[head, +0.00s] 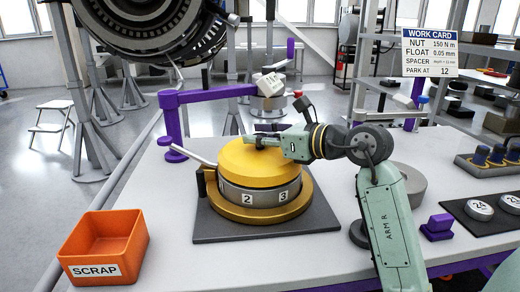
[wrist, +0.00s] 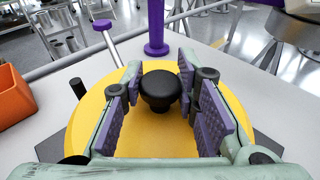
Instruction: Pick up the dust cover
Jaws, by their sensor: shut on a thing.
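The dust cover (head: 258,160) is a yellow round lid with a black knob (wrist: 160,90) on top. In the head view it sits on a grey numbered ring (head: 232,194), with no clear gap visible between them. My gripper (head: 262,142) is at the top of the cover, reaching in from the right. In the wrist view its purple-padded fingers stand on both sides of the knob and are shut on it. In the head view the gripper hides the knob.
The ring rests on a gold base (head: 247,214) on a dark square mat (head: 215,230). An orange scrap bin (head: 132,240) stands front left. A purple post (head: 171,125) with a horizontal arm rises behind.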

